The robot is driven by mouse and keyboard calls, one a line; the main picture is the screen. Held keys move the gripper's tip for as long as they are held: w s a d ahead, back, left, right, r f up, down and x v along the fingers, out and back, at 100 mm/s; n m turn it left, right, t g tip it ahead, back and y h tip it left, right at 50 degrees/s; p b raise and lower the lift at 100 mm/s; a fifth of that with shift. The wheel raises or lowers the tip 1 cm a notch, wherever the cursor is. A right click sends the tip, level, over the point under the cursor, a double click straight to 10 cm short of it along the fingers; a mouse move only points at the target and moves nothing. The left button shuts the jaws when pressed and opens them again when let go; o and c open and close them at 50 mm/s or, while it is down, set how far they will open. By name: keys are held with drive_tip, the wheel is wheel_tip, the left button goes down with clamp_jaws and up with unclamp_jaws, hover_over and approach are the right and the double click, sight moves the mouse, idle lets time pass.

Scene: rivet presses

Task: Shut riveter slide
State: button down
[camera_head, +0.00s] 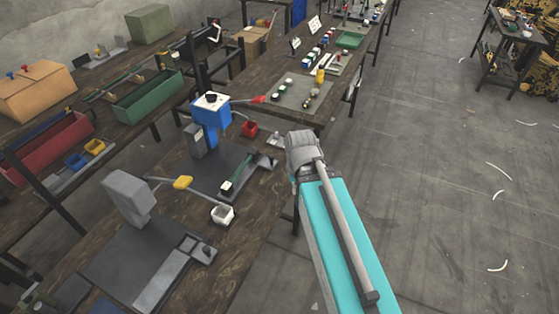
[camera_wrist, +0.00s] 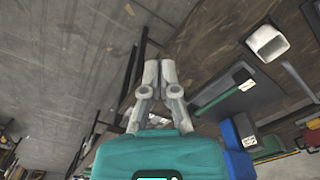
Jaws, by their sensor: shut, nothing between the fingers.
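Two rivet presses stand on the wooden bench in the head view. The farther riveter (camera_head: 211,110) has a blue head and a red-tipped lever; its base bears a slide (camera_head: 240,174) with a green strip and a small black-and-white piece at its near end. The nearer riveter (camera_head: 130,195) is grey with a yellow-gripped lever; its grey slide (camera_head: 165,280) reaches toward the bench's right side. In the wrist view the blue riveter (camera_wrist: 236,152) and its slide (camera_wrist: 220,92) lie to the right. My gripper (camera_wrist: 160,66) is shut and empty, apart from both riveters; the head view hides its fingers.
Another bench (camera_head: 330,90) with small parts stands beyond. A shelf bench with red and green troughs (camera_head: 150,97) runs along the left.

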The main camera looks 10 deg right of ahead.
drive_tip(key=w+f+m+t+y+b, duration=0.3)
drive_tip(key=w+f+y+b, duration=0.8)
drive_tip(key=b, duration=0.8)
drive_tip(key=w+d+f+m+t+y+b, duration=0.1)
drive_tip(key=w+d+f+m+t+b, duration=0.1)
drive_tip(key=w+d+b, duration=0.3)
drive_tip(key=w+d+f+m+t+y+b, duration=0.2)
drive_tip(key=w+d+f+t+b, duration=0.1)
drive_tip(key=b, duration=0.8)
drive_tip(key=w+d+t, duration=0.1)
drive_tip(key=d+t, duration=0.1)
drive_tip(key=d, duration=0.1)
drive_tip(key=shift+w+d+f+t+y, duration=0.25)
drive_tip(key=shift+w+f+t+y, duration=0.05)
drive_tip(key=shift+w, duration=0.1)
drive_tip(key=shift+a, duration=0.1)
drive_tip(key=x, duration=1.4)
drive_tip(key=shift+f, duration=0.1)
